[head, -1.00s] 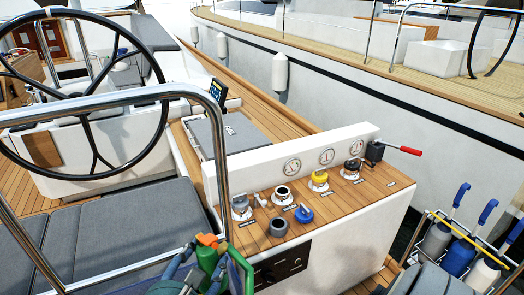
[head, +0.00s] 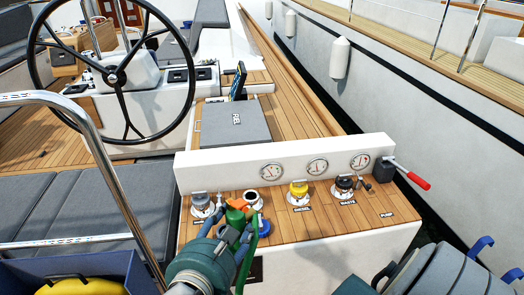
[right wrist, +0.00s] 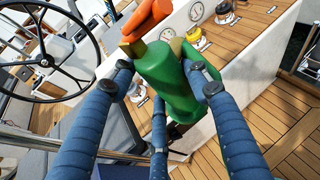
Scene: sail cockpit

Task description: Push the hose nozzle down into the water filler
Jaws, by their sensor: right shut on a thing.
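My right gripper (head: 232,222) is shut on the green hose nozzle (right wrist: 170,82), which has an orange trigger. In the head view it is over the near left part of the wooden filler console. An open filler with a pale ring and dark mouth (head: 251,196) shows just beyond the nozzle; its label is hidden, so I take it as the water filler. The nozzle is in front of it, and its tip is hidden, so contact cannot be told. A blue cap (head: 264,226) lies beside the nozzle, partly covered. My left gripper is not in view.
A grey-capped filler (head: 202,204), a yellow diesel cap (head: 299,190) and a black waste cap (head: 343,185) line the console. A white gauge panel (head: 225,174) rises behind. A red-handled pump (head: 384,172) is at the right, a steel rail (head: 95,140) at the left.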

